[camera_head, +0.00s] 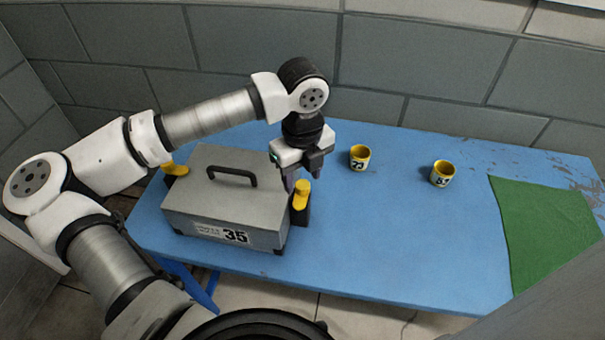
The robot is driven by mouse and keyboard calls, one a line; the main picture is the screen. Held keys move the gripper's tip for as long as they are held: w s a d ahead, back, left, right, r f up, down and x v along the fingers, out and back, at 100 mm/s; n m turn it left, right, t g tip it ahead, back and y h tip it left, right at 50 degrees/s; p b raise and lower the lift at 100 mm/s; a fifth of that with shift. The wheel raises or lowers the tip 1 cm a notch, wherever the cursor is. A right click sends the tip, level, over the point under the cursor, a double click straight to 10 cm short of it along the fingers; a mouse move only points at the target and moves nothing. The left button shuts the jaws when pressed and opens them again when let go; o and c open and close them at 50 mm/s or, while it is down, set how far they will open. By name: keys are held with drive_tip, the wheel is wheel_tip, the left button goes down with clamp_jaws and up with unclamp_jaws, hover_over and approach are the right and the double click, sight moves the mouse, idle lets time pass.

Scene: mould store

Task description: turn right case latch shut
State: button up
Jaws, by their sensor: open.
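A grey case (215,200) with a black top handle (231,178) and a label reading 35 sits on the left part of the blue table. The right case latch (302,190) is a yellow lever on a black mount at the case's right side. My gripper (301,184) points down at this latch, with its dark open fingers right by the yellow part. I cannot tell whether they touch it. Another yellow latch (174,169) shows at the case's left side, partly behind my arm.
Two yellow cups with number labels, one near (360,157) and one farther right (442,173), stand on the blue table (400,235). A green mat (545,230) lies at the right end. A grey block wall (400,60) runs behind. The table's middle front is clear.

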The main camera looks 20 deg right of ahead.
drive_tip(key=shift+f, duration=0.85)
drive_tip(key=shift+c, duration=0.3)
drive_tip(key=c, duration=0.9)
